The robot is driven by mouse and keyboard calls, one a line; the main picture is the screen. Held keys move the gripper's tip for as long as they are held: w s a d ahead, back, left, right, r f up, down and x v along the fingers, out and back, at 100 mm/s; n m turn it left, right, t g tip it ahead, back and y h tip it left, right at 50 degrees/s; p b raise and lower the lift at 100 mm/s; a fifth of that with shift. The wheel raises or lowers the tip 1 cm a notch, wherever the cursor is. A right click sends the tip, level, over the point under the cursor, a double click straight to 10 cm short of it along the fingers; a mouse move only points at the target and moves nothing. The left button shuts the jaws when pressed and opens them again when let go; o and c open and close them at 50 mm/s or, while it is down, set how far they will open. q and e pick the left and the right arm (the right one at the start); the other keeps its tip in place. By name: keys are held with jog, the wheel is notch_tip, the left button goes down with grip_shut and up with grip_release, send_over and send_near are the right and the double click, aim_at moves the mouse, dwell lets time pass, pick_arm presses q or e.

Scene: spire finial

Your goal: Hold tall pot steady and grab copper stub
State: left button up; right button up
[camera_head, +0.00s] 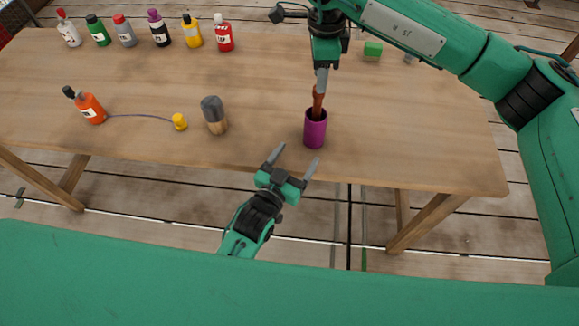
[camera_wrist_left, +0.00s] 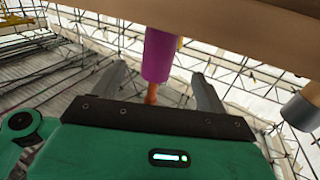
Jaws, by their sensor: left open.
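The tall purple pot (camera_head: 315,133) stands upright near the table's front edge; it also shows in the left wrist view (camera_wrist_left: 159,55). The copper stub (camera_head: 318,102) rises from the pot's mouth and also shows in the left wrist view (camera_wrist_left: 151,93). My left gripper (camera_head: 298,155) is open just in front of the pot, its fingers pointing towards it, with no contact visible. My right gripper (camera_head: 321,87) points down over the pot, its fingertips at the stub's upper end. Its fingers are seen edge-on, so their grip is unclear.
A grey-and-wood cylinder (camera_head: 214,115) stands left of the pot. Several bottles line the back edge. A green block (camera_head: 373,49) sits at back right.

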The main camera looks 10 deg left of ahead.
aim_at(310, 137)
pick_arm(q)
jog(key=x, duration=1)
jog(key=shift+w, duration=0.2)
jog(key=c, duration=1.1)
pick_arm(e)
jog(key=o, duration=0.3)
jog(key=shift+o, duration=0.2)
jog(key=r+n, duration=0.2)
jog(key=n, duration=0.1)
jog(key=r+n, duration=0.1)
jog(key=n, duration=0.1)
jog(key=shift+w+r, duration=0.25)
jog(key=shift+r, duration=0.05)
jog(key=shift+r+n, duration=0.7)
jog(key=shift+n, duration=0.4)
jog(key=f, duration=1.2)
jog(key=shift+s, duration=0.2)
